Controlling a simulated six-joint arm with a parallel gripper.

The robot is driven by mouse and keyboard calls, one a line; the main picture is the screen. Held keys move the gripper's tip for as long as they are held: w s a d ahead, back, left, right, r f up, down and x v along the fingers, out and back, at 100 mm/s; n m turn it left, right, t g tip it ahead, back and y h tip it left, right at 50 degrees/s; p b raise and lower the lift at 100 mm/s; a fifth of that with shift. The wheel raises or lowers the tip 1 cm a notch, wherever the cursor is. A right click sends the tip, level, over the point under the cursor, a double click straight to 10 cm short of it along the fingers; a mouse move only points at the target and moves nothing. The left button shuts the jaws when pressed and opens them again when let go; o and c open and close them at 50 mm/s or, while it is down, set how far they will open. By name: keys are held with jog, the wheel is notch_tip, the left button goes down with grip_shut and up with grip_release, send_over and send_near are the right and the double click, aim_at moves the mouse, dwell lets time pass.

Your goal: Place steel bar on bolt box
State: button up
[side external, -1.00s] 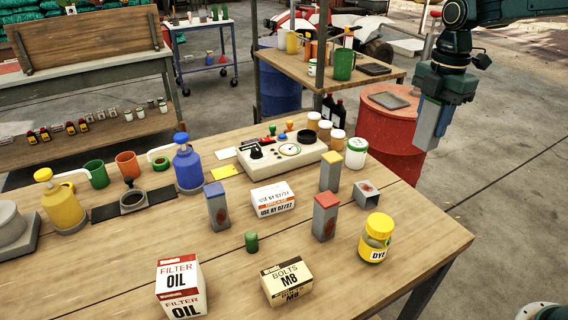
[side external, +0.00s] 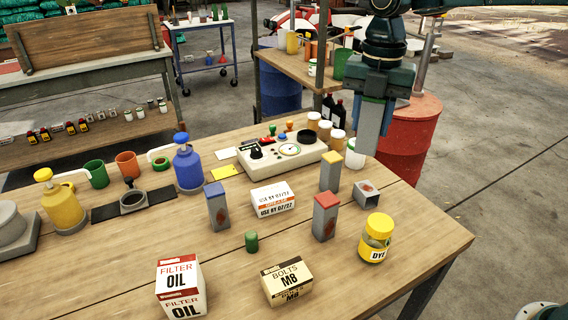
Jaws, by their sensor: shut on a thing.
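My gripper (side external: 372,112) is in the upper right, pointing down above the bench's far right edge. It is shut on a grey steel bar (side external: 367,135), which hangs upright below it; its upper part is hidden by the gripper. The bolt box (side external: 287,281), a cream and dark carton marked BOLTS M8, stands at the front of the bench, well to the lower left of my gripper. Its top is bare.
Grey bars with blue (side external: 217,207), yellow (side external: 330,172) and red (side external: 325,216) tops stand on the bench, and a hollow grey block (side external: 366,193) lies nearby. A yellow jar (side external: 375,238), a date-marked box (side external: 272,199), a green cylinder (side external: 251,241) and an oil filter box (side external: 180,287) surround the bolt box.

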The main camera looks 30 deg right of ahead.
jog(key=s+a+r+n, duration=0.2)
jog(key=a+n, duration=0.3)
jog(key=a, duration=0.6)
jog(key=r+n, duration=0.1)
jog(key=n, duration=0.4)
send_over(286, 274)
jog(key=shift+f, duration=0.15)
notch_tip(286, 274, down, 20)
jog(key=shift+r, duration=0.1)
jog(key=o, duration=1.2)
jog(key=shift+c, duration=0.2)
